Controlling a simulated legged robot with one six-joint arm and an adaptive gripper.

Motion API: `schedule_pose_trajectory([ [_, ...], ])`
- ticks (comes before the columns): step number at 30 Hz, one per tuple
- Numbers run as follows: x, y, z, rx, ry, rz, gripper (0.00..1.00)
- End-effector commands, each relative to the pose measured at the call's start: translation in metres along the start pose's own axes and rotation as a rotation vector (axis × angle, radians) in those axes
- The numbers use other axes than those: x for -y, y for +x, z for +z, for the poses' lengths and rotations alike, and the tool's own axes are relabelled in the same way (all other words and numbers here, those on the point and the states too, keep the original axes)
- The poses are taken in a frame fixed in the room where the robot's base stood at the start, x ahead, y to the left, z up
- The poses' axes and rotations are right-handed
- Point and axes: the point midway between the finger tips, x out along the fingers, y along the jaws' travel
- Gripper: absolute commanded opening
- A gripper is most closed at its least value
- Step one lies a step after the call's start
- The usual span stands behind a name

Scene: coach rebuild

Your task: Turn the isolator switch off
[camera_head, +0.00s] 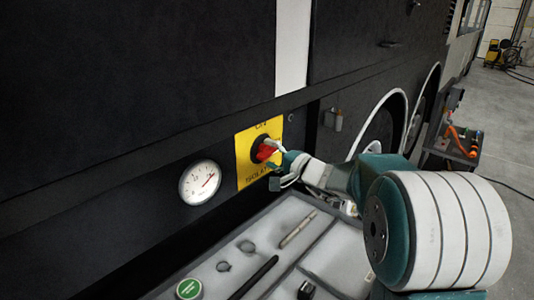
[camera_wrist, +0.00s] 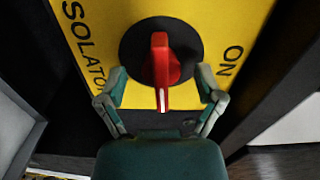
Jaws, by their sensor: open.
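The isolator switch is a red handle (camera_head: 265,151) on a black round base, set on a yellow plate (camera_head: 246,169) on the dark coach side. In the wrist view the red handle (camera_wrist: 160,66) stands out from its black base (camera_wrist: 188,48), with a white line on its near end. The yellow plate (camera_wrist: 92,22) carries the words "ISOLATOR" and "ON", partly cut off. My gripper (camera_head: 277,163) is in front of the plate. In the wrist view my gripper (camera_wrist: 162,84) is open, one finger on each side of the handle, with gaps between; contact does not show.
A round white gauge (camera_head: 200,182) is left of the plate. Below lies a grey tray (camera_head: 207,268) with several small items. A dark cart (camera_head: 458,150) with orange tools stands at the right by the wheels. Open floor lies beyond.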

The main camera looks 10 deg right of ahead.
Motion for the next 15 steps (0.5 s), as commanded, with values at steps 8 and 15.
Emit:
schedule_pose_trajectory([
  [8,-0.0003,0.0099,-0.0026,-0.002,0.003,-0.002,0.86],
  [15,-0.0002,0.0109,-0.0009,-0.001,0.002,-0.001,0.41],
])
